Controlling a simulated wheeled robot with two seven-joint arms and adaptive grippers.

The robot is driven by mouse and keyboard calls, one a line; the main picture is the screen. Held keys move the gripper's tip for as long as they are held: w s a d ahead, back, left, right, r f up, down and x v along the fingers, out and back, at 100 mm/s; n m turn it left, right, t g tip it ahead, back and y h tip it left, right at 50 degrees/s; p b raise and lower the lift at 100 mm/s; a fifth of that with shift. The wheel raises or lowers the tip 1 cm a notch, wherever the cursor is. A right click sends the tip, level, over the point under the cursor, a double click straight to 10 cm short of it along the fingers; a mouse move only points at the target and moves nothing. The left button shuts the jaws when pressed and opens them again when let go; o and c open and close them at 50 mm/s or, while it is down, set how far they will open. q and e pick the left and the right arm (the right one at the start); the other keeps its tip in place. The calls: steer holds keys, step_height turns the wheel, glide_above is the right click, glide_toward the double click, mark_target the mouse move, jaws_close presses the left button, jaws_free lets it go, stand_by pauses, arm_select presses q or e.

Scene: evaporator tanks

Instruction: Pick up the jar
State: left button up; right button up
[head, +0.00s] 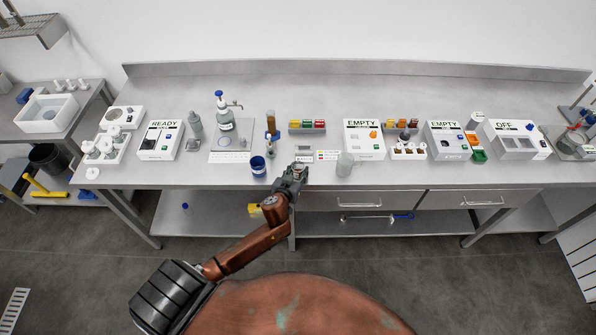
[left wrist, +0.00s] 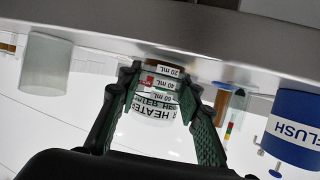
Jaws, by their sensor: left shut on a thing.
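The jar (left wrist: 155,102) is a small clear container with stacked volume labels and a "HEATER" label. It looks upside down in the left wrist view. My left gripper (left wrist: 160,88) has a green-lined finger on each side of the jar and is shut on it. In the head view my left gripper (head: 293,172) is at the front edge of the long bench, and the jar (head: 299,166) is mostly hidden by it. I cannot tell whether the jar touches the bench top. My right gripper is in neither view.
A blue "FLUSH" cup (head: 258,166) stands just left of the gripper. A clear beaker (head: 345,164) stands to its right. Behind are a small card (head: 303,158), vial racks (head: 307,127) and a white "EMPTY" machine (head: 364,140). The bench's front strip (head: 210,176) is clear.

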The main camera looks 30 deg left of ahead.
arm_select(q)
steer(key=c, duration=0.5)
steer(key=shift+r, duration=0.15)
